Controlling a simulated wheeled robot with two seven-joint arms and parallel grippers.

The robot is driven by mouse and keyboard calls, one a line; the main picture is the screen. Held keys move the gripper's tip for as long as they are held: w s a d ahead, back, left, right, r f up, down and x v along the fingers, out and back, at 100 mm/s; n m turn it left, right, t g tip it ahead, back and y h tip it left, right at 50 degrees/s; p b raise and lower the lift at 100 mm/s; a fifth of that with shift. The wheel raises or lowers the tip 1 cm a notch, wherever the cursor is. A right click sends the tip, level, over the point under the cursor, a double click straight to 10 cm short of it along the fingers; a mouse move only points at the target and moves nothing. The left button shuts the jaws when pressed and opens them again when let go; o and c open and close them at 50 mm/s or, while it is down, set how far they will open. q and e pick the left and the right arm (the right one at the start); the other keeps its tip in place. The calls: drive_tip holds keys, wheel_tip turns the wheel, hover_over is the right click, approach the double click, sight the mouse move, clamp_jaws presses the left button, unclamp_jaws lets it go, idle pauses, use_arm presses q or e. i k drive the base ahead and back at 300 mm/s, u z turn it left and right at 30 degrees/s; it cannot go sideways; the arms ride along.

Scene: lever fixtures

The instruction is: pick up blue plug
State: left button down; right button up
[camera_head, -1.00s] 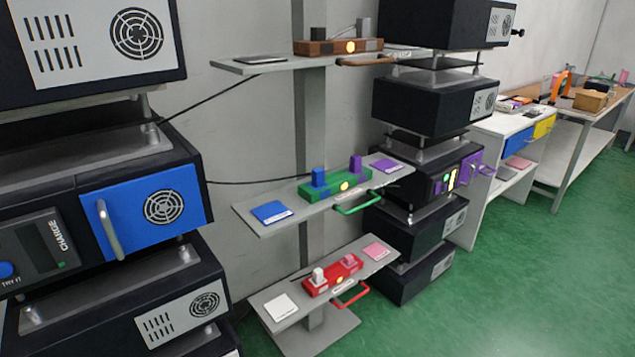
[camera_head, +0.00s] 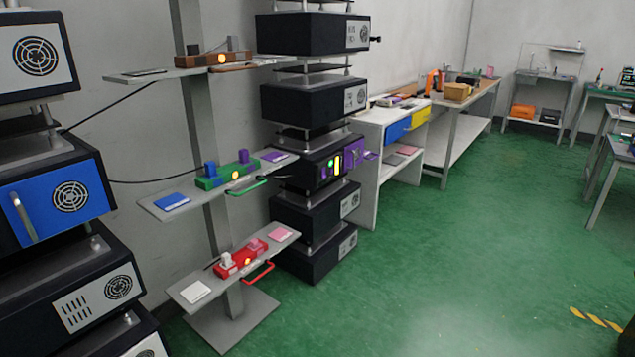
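The blue plug (camera_head: 211,169) stands upright at the left end of the green block (camera_head: 228,177), on the middle shelf (camera_head: 155,206) of the grey stand. A purple plug (camera_head: 244,156) stands at the block's right end, and a lit yellow light sits on its front. A blue square card (camera_head: 172,202) lies on the shelf left of the block, and a purple card (camera_head: 273,157) lies right of it. A black cable runs from the left towards the block. Neither of my grippers is in view.
The shelf below holds a red block (camera_head: 240,260); the shelf above holds a brown block (camera_head: 214,60). Stacked black units flank the stand, one with a blue door (camera_head: 50,207). A white table (camera_head: 366,180) stands right. Green floor (camera_head: 430,270) is clear in front.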

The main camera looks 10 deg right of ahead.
sight(210, 168)
drive_tip(key=u, duration=0.7)
drive_tip(key=k, duration=0.2)
drive_tip(key=z, duration=1.5)
drive_tip(key=i, duration=1.6)
drive_tip(key=u, duration=0.95)
